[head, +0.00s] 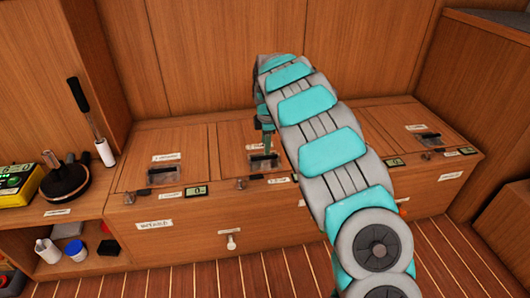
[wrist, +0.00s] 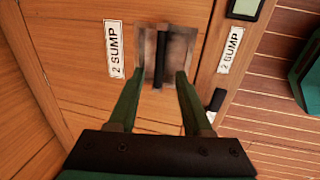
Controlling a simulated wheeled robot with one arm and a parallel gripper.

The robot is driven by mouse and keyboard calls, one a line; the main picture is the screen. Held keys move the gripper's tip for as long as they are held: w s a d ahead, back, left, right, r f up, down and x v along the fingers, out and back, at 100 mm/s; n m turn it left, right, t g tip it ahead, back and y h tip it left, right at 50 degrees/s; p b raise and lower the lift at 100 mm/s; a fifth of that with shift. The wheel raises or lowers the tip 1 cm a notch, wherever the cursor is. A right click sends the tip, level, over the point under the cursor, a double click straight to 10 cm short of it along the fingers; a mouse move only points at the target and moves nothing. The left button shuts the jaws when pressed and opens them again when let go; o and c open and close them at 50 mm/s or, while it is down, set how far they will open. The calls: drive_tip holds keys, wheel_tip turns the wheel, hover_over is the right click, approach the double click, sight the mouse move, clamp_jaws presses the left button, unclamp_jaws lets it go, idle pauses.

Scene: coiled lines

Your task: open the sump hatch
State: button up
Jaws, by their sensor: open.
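The sump hatch (wrist: 90,88) is a wooden lid labelled "2 SUMP", set in the top of the wooden bench. It lies flat and closed, and shows in the head view (head: 232,136), partly behind my arm. Its handle (wrist: 161,52) is a dark bar in a grey square recess; the recess also shows in the head view (head: 264,161). My gripper (wrist: 160,76) is open, with its two green fingers pointing at the recess, one to each side of the bar's line. It holds nothing. Whether the fingertips touch the recess I cannot tell.
Another lid with a recessed handle (head: 162,175) lies to the left, and one (head: 430,139) to the right. A small latch (wrist: 216,100) sits by the hatch's front edge.

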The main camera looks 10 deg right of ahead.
sight(265, 157)
drive_tip(key=f, duration=0.2)
drive_tip(key=w+f, duration=0.1)
drive_tip(key=f, duration=0.2)
drive_tip(key=shift+f, duration=0.3)
clamp_jaws()
idle(1.1)
